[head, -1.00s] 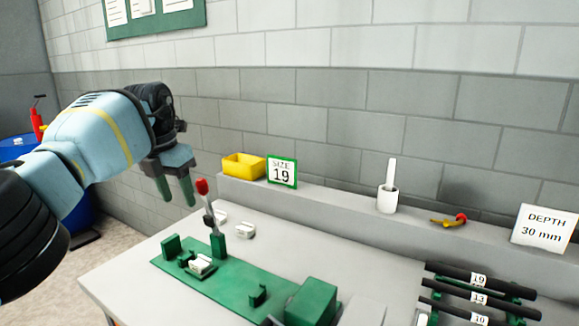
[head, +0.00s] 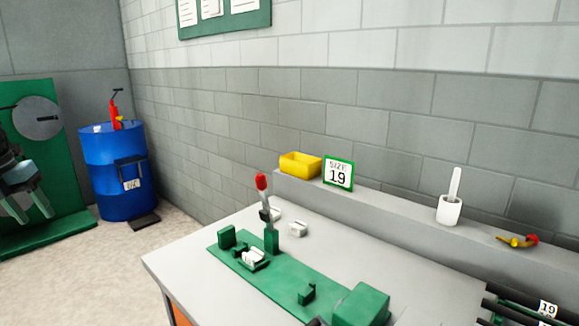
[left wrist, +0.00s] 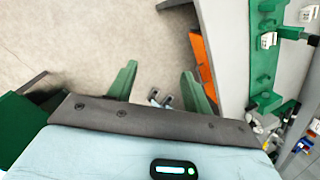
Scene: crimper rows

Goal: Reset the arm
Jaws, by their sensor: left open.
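My left gripper (head: 27,207) is at the far left edge of the head view, away from the bench. Its green fingers are apart, with nothing between them. In the left wrist view the open left gripper (left wrist: 160,88) points down over bare floor, beside the bench's orange side (left wrist: 202,66). Most of the left arm is outside the head view. My right gripper does not show in either view.
The bench (head: 190,262) carries a green crimping fixture (head: 290,281) with a red-knobbed lever (head: 262,182). A blue drum (head: 112,172) and green panel (head: 60,150) stand left.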

